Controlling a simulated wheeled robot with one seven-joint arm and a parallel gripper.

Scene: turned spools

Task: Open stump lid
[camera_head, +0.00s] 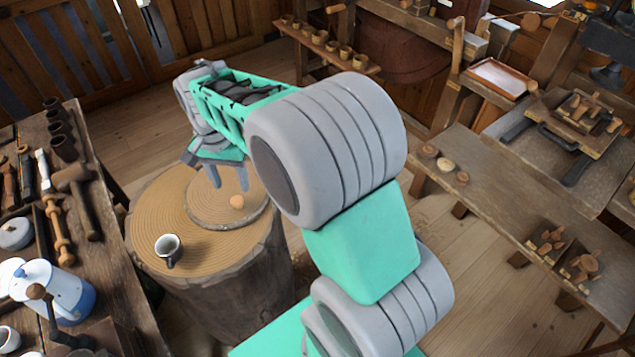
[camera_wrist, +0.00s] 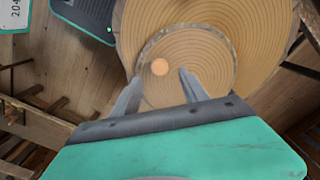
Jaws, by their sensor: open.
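The stump (camera_head: 160,225) stands upright on the floor, left of centre in the head view; its ringed top also shows in the wrist view (camera_wrist: 265,30). A round wooden lid (camera_head: 205,205) lies flat on the stump top, and it shows in the wrist view (camera_wrist: 205,50) too. A small light wooden knob (camera_head: 237,202) sits on the lid, seen in the wrist view (camera_wrist: 160,67) between the finger lines. My gripper (camera_head: 229,187) is open above the lid, its fingers pointing down on the knob's near side.
A small cup (camera_head: 168,250) stands on the stump beside the lid. A workbench (camera_head: 100,240) with tools and a white-blue pot (camera_head: 60,290) is at left. A low bench (camera_head: 500,195) with small turned pieces is at right. Floor shows between them.

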